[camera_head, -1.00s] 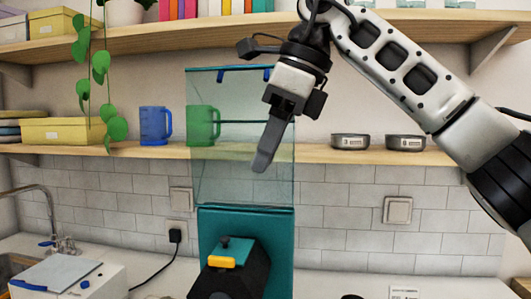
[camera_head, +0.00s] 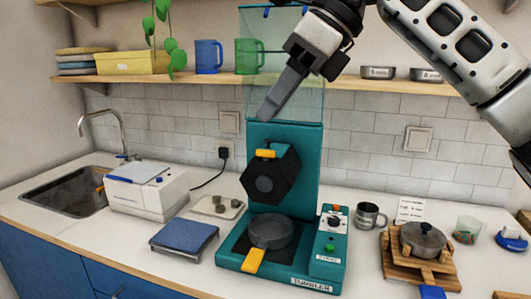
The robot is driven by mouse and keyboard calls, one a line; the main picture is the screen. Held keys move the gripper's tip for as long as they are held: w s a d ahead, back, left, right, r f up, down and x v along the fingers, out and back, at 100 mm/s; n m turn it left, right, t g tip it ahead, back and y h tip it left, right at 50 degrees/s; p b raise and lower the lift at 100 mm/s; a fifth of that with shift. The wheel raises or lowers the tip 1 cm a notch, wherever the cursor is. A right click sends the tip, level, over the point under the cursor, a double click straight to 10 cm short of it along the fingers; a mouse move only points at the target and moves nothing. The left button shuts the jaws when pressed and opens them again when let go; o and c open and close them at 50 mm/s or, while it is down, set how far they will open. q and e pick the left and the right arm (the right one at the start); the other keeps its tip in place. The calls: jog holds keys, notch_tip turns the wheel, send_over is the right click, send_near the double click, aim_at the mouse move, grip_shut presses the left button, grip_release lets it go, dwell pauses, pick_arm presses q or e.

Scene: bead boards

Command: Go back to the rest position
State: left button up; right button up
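My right gripper (camera_head: 268,113) hangs in from the upper right, in front of the clear panel of the teal machine (camera_head: 295,170). Its fingers point down and left. Seen from the side, they overlap as one dark bar, so I cannot tell whether they are open or shut. Nothing shows hanging from them. My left gripper is not in view. The teal machine stands on the counter with a dark hexagonal head (camera_head: 270,178) and a grey round pan (camera_head: 270,232) with a yellow handle on its base.
A wall shelf (camera_head: 200,79) runs behind the gripper with a blue mug (camera_head: 208,56), a green mug (camera_head: 247,56) and metal tins (camera_head: 378,73). On the counter are a white box (camera_head: 147,192), a blue-topped stand (camera_head: 184,236), a metal mug (camera_head: 370,216) and a lidded pot (camera_head: 422,240) on a wooden stand.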

jog(key=s+a+f+m+g+y, duration=0.2)
jog(key=s+a+m+g+y, duration=0.15)
jog(key=a+y, duration=0.8)
jog(key=w+d+f+m+t+y, duration=0.1)
jog(key=w+d+f+m+t, duration=0.15)
jog(key=d+m+t, duration=0.5)
jog(key=w+d+f+m+t+y, duration=0.15)
jog(key=w+m+t, duration=0.25)
jog(key=m+t, duration=0.75)
jog(key=w+d+f+m+t+h, duration=0.1)
jog(key=d+f+m+t+h, duration=0.3)
jog(key=d+f+m+h, duration=1)
jog(key=s+d+f+m+g+h, duration=0.25)
jog(key=s+f+m, duration=0.2)
jog(key=f, duration=0.35)
jog(key=s+d+f+m+g+h, duration=0.1)
jog(key=s+f+m+g+h, duration=0.25)
jog(key=f+m, duration=0.35)
jog(key=s+d+f+m+g, duration=0.1)
jog(key=s+d+f+g, duration=0.1)
jog(key=s+f+g, duration=0.6)
jog(key=s+d+f+g, duration=0.2)
jog(key=s+f, duration=0.2)
jog(key=s, duration=0.8)
jog(key=w+a+f+t+y, duration=0.2)
jog(key=w+a+f+t, duration=0.3)
jog(key=f, duration=0.3)
jog(key=shift+w+a+t, duration=0.2)
jog(key=shift+a+t, duration=0.05)
jog(key=shift+t, duration=0.5)
